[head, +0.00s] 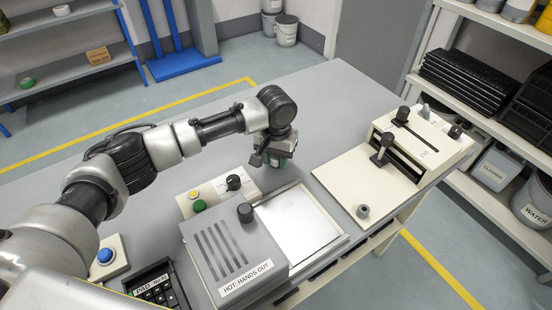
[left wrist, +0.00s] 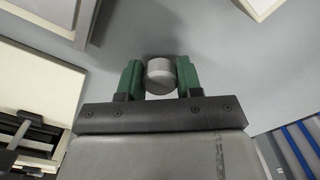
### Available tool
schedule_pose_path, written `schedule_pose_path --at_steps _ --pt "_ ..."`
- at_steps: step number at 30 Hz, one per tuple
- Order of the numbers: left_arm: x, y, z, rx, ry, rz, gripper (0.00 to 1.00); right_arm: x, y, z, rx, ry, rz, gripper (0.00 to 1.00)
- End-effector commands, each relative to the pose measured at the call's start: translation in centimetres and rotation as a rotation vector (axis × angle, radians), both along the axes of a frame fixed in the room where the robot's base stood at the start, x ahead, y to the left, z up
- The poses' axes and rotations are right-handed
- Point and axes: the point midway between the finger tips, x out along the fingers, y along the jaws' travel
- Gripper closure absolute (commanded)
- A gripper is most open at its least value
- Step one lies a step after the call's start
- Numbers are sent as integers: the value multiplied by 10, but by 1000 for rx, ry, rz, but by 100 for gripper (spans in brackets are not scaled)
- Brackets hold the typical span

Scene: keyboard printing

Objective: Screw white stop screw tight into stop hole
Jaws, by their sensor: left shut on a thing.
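My left gripper (head: 277,160) points down over the grey table, behind the metal plate of the hot press. In the left wrist view its green fingers (left wrist: 160,78) are shut on a short, pale grey-white cylinder (left wrist: 160,75), which looks like the white stop screw. In the head view the cylinder is hidden by the gripper. The cream machine (head: 440,145) with black levers stands to the right of the gripper. A grey knob-like piece (head: 363,211) is on the front corner of its base plate. I cannot make out the stop hole. My right gripper is not in view.
The hot press (head: 230,255), labelled "HOT: HANDS OUT", and its bright plate (head: 298,222) lie in front of the gripper. A cream control box (head: 217,190) with yellow and green buttons stands to its left. The table (head: 320,100) is clear behind the gripper and toward the machine.

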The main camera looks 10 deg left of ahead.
Motion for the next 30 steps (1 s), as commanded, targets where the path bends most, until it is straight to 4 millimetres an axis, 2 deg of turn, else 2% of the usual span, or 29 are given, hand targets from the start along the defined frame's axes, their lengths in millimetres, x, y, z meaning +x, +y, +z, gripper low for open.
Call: schedule_pose_path --at_steps 8,11,16,24,30 --pt "0 0 5 -1 -1 0 87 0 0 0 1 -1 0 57" --pt "1 0 14 -1 -3 0 87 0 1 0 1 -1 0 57" --pt "1 0 41 -2 -4 0 87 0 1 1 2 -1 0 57" --pt "-43 -44 78 -4 -2 -7 87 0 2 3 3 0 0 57" --pt "-69 -68 99 -3 -2 -4 87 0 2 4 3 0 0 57"
